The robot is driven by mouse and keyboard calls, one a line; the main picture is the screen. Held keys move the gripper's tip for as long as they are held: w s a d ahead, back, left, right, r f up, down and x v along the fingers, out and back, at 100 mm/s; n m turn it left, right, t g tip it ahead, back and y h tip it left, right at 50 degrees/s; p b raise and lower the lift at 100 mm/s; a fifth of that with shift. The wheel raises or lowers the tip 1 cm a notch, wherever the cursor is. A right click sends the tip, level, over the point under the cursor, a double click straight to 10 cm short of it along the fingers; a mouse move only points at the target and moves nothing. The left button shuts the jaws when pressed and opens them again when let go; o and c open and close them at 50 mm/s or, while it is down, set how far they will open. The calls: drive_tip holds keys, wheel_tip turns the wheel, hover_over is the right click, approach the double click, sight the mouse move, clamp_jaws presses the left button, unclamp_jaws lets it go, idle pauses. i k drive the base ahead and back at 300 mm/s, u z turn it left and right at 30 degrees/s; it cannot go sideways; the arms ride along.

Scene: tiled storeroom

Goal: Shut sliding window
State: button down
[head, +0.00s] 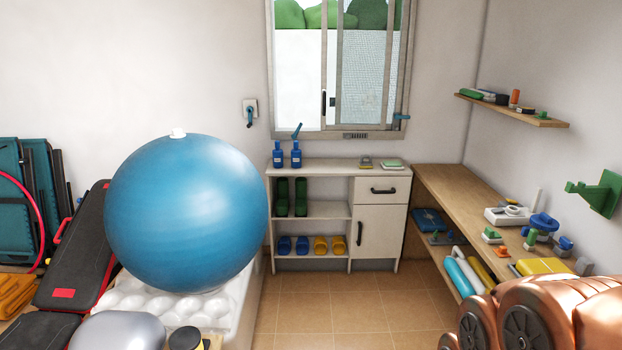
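The sliding window (332,134) is in the back wall, at the top centre of the head view; its top is cut off. It has a pale grey-beige frame. Upright bars stand near its middle, with a dark upright handle (323,103) on one of them. The pane to the right of these bars (364,75) looks darker and finely meshed; the left part (297,80) looks brighter. I cannot tell for sure how far the sash stands open. A small blue lever (401,117) sits at the right frame edge. My gripper is not in view.
A white cabinet (379,225) stands below the window, with blue bottles (296,154) on top. A large blue ball (186,213) fills the left middle. A wooden bench (447,200) with tools lines the right wall, below a shelf (512,112). Tiled floor (340,302) is clear at centre.

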sight(387, 61)
drive_tip(key=i, duration=3.7)
drive_tip(key=u, duration=1.1)
